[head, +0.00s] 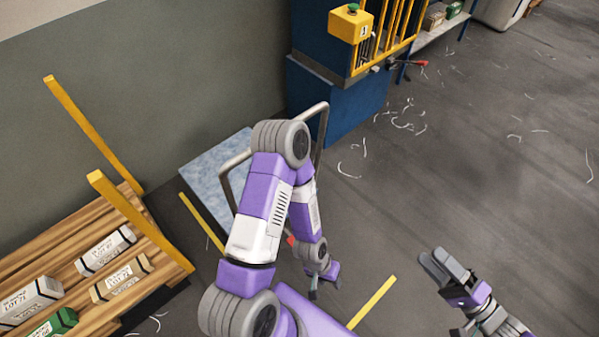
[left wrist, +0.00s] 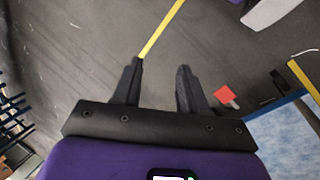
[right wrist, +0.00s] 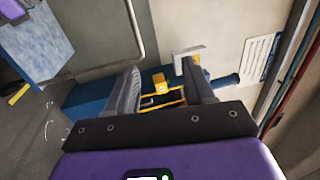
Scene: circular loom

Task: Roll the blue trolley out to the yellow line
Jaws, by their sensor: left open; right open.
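The blue trolley has a light blue speckled deck (head: 215,165) by the wall and a grey tube handle (head: 318,118). My left arm hides part of it. A corner of its deck (left wrist: 283,135) shows at right in the left wrist view, and the deck (right wrist: 35,42) shows upper left in the right wrist view. The yellow line (head: 372,302) is on the floor at lower middle; it also shows in the left wrist view (left wrist: 162,30). My left gripper (head: 314,292) is open and empty, low over the floor near the line. My right gripper (head: 436,262) is open and empty, right of the line.
A wooden pallet (head: 85,228) with yellow posts and several boxes stands at left. A blue machine (head: 335,95) with a yellow cage stands behind the trolley. A small red object (left wrist: 227,96) shows near the left gripper. The grey floor at right is open, with scattered pale shavings.

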